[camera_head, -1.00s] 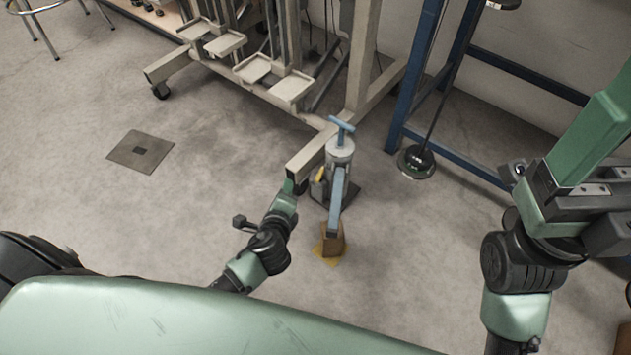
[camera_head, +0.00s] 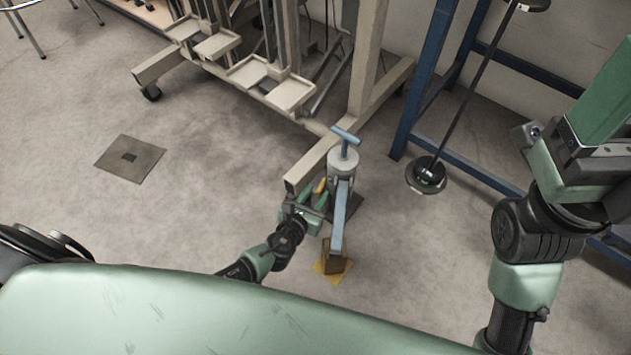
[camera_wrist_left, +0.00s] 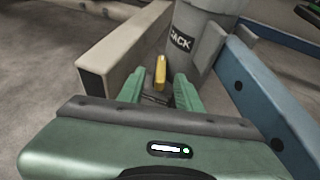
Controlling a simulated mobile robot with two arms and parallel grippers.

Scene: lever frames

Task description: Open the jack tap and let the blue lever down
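The grey jack (camera_head: 343,163) stands on the floor with a blue T-handle (camera_head: 346,136) on top. It also shows in the left wrist view, marked JACK (camera_wrist_left: 185,38). The blue lever (camera_head: 340,212) slopes from the jack towards me; its near end is above a brown block (camera_head: 335,262). The yellow tap (camera_wrist_left: 161,73) sticks up at the jack's left side. My left gripper (camera_head: 314,197) is at the tap, its green fingers apart on either side of it; contact cannot be told. My right gripper (camera_head: 606,88) is raised at the right, partly cut off, away from the jack.
A beige frame's foot (camera_head: 308,168) lies close left of the jack. A blue rack (camera_head: 425,85) and a dark rod with a round base (camera_head: 426,176) stand to the right. A square plate (camera_head: 130,160) lies on the left floor. The block rests on a yellow patch (camera_head: 331,278).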

